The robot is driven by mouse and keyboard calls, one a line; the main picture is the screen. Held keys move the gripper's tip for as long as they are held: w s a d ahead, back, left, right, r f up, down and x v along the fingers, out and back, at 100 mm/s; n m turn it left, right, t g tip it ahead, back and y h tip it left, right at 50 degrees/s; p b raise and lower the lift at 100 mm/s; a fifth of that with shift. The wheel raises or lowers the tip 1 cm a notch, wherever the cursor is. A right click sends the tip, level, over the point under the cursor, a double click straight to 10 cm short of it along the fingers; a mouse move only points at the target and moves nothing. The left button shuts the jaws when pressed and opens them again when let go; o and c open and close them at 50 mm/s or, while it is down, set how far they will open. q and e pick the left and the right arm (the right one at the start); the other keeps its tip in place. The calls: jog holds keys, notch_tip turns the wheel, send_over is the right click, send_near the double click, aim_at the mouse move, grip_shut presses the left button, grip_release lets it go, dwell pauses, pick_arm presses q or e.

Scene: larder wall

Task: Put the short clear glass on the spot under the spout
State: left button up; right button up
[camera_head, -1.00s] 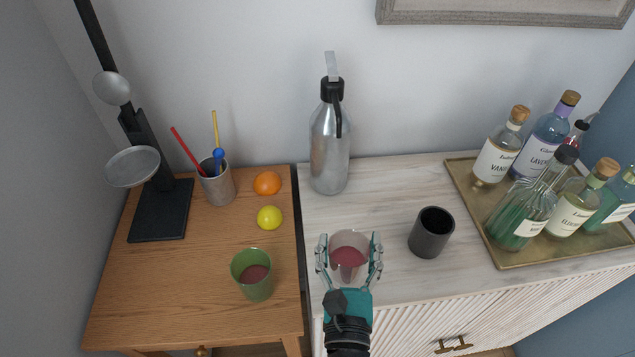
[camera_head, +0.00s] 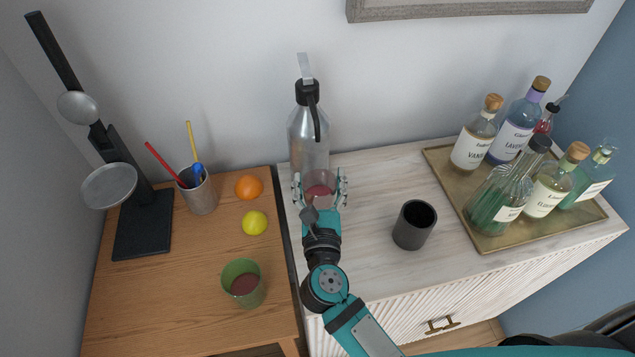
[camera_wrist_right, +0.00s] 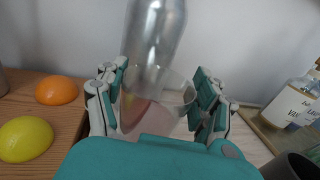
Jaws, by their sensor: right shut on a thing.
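The short clear glass (camera_head: 320,184) holds some dark red liquid. My right gripper (camera_head: 320,190) is shut around it, with a finger on each side. In the right wrist view the clear glass (camera_wrist_right: 157,100) shows between the fingers of the right gripper (camera_wrist_right: 158,103). The silver bottle (camera_head: 309,137), with a black collar and a spout on top, stands just behind the glass, and the glass overlaps its lower part. I cannot tell whether the glass touches the surface. My left gripper is not in view.
A dark cup (camera_head: 413,226) stands to the right and a green glass (camera_head: 243,284) to the left. An orange (camera_head: 249,187) and a lemon (camera_head: 255,223) lie left of the seam. A brass tray (camera_head: 478,238) with several bottles is at right. A black stand (camera_head: 143,226) is far left.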

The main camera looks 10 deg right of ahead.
aim_at(318, 184)
jog(key=shift+w, duration=0.85)
notch_tip(318, 184, down, 4)
jog(key=b, duration=0.3)
jog(key=shift+w+r, duration=0.1)
jog(key=shift+w, duration=0.05)
jog(key=shift+r, duration=0.15)
jog(key=o, duration=1.7)
jog(key=shift+f, duration=0.2)
jog(key=shift+c, duration=0.2)
jog(key=shift+r, duration=0.1)
